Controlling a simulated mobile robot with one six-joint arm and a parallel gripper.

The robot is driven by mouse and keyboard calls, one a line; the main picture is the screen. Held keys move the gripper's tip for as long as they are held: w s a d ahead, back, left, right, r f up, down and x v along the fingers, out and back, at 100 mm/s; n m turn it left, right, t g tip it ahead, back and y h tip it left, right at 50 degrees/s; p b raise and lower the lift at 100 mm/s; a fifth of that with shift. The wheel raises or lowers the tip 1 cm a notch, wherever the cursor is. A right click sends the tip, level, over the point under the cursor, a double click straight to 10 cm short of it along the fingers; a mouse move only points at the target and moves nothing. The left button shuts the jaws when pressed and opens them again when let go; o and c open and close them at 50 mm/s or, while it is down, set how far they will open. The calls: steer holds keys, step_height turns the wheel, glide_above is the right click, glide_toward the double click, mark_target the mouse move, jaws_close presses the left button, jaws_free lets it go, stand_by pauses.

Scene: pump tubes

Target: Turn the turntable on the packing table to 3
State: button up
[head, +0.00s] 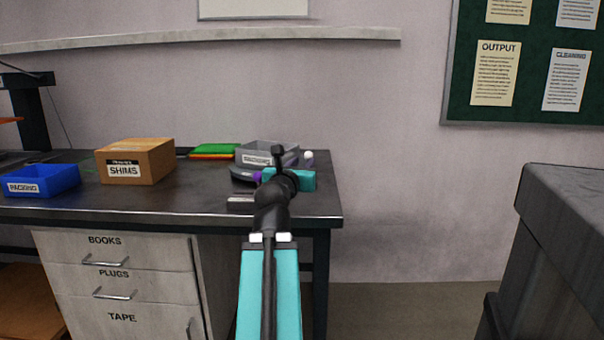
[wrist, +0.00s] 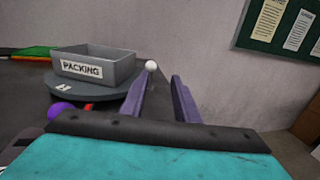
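The turntable (wrist: 112,90) is a round grey disc on the table, with a small white mark on its near rim that I cannot read surely. It also shows in the head view (head: 241,174), partly hidden by my arm. A grey bin labelled PACKING (wrist: 98,68) stands on it. A white ball knob (wrist: 151,66) is at its right side, and a purple ball (wrist: 61,112) is at its near left. My gripper (wrist: 160,87) is open, its purple fingers pointing forward at the disc's right edge. The white ball appears between the fingertips; I see no contact.
On the packing table (head: 190,205) are a brown SHIMS box (head: 136,161), a blue bin (head: 42,181) and green and orange flat items (head: 214,151) at the back. A wall is close behind. A dark grey cabinet (head: 570,240) stands right; the floor between is free.

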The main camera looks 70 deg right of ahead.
steer(key=shift+s+a+b, duration=0.2)
steer(key=shift+a+b, duration=0.4)
steer(key=shift+b, duration=0.1)
steer(key=shift+c, duration=0.4)
